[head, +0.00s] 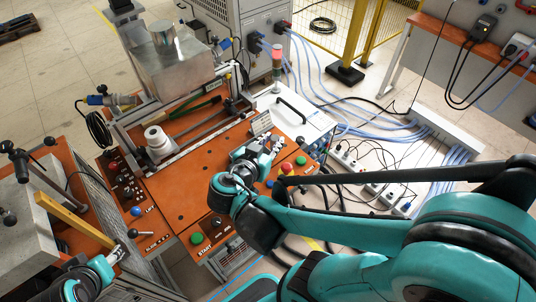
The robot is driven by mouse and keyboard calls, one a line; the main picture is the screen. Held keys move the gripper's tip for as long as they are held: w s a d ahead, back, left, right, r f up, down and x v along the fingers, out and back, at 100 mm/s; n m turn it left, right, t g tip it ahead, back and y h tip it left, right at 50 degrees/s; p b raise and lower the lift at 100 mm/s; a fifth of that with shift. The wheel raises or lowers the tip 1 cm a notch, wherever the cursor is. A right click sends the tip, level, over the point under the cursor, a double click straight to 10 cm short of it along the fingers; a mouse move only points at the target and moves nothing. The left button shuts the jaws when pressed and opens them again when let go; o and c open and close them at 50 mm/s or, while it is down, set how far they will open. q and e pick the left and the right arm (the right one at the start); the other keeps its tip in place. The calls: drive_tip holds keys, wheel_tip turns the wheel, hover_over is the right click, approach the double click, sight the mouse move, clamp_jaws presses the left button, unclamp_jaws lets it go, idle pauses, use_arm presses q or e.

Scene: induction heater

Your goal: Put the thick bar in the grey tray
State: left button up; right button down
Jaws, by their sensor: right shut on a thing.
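My right gripper (247,157) is low over the right part of the orange panel (190,190), near the coloured push buttons. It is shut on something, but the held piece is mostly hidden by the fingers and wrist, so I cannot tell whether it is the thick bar. I cannot make out a grey tray for certain in this view.
A white cylindrical part (157,140) stands on the machine's left side. A metal box (172,70) rises at the back. A red button (286,168) and a green button (197,238) are on the panel. A yellow bar (75,219) crosses the lower left. Cables lie on the right.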

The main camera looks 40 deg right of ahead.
use_arm(q)
wheel_tip(320, 180, down, 8)
drive_tip(key=d+b, duration=0.1)
drive_tip(key=b, duration=0.7)
drive_tip(key=shift+w+f+b, duration=0.15)
drive_tip(key=shift+f+b, duration=0.1)
drive_tip(key=shift+b, duration=0.05)
use_arm(e)
drive_tip(key=shift+w+a+f, duration=0.5)
drive_tip(key=shift+w+f, duration=0.95)
drive_tip(key=shift+f, duration=0.5)
drive_tip(key=shift+w+a+f, duration=0.55)
drive_tip(key=shift+w+f, duration=0.9)
drive_tip(key=shift+f, duration=0.45)
drive_tip(key=shift+w+a+f, duration=0.5)
drive_tip(key=shift+w+f, duration=0.95)
drive_tip(key=shift+f, duration=0.5)
use_arm(q)
drive_tip(key=shift+f, duration=0.1)
use_arm(e)
drive_tip(key=shift+f, duration=0.2)
drive_tip(key=c, duration=1.3)
unclamp_jaws()
use_arm(q)
drive_tip(key=shift+f, duration=0.1)
